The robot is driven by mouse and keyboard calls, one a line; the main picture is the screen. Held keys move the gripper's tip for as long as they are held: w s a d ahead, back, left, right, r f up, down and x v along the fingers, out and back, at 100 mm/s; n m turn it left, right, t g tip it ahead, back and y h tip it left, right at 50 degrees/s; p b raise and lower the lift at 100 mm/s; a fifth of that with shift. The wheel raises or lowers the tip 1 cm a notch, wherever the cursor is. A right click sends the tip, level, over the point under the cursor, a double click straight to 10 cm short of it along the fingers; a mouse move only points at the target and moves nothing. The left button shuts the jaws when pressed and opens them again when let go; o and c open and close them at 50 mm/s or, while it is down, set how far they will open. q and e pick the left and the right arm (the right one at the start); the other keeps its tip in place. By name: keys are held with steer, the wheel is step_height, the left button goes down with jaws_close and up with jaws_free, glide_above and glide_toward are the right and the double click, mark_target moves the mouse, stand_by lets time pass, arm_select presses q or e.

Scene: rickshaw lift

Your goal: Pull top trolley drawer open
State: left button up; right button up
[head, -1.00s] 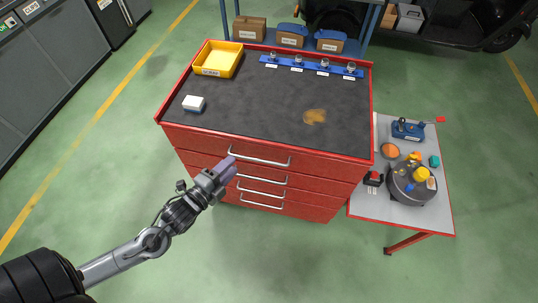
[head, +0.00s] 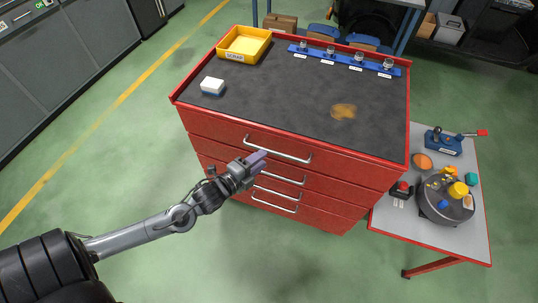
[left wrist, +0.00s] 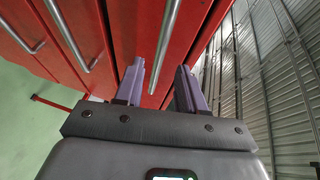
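The red trolley (head: 292,180) stands in the middle of the head view with several drawers, all of which look shut. The top drawer handle (head: 278,150) is a silver bar. My left gripper (head: 262,157) is just in front of and slightly below the left half of this handle. In the left wrist view, the purple fingers of my left gripper (left wrist: 160,72) are apart, and a silver handle bar (left wrist: 167,48) runs through the gap between them. I cannot tell whether they touch it. My right gripper is in neither view.
The trolley top holds a yellow bin (head: 245,45), a white-and-blue block (head: 212,86), a blue rail (head: 345,60) and a brown patch (head: 344,111). A grey side table (head: 455,235) with several items stands at right. The green floor (head: 150,150) is clear at left.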

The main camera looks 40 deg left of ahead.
arm_select(q)
steer(key=shift+w+f+b, duration=0.2)
steer(key=shift+w+f, duration=0.05)
steer(key=shift+w, duration=0.95)
steer(key=shift+w+f+b, duration=0.2)
steer(key=shift+w, duration=1)
steer(key=shift+c, duration=0.3)
jaws_close()
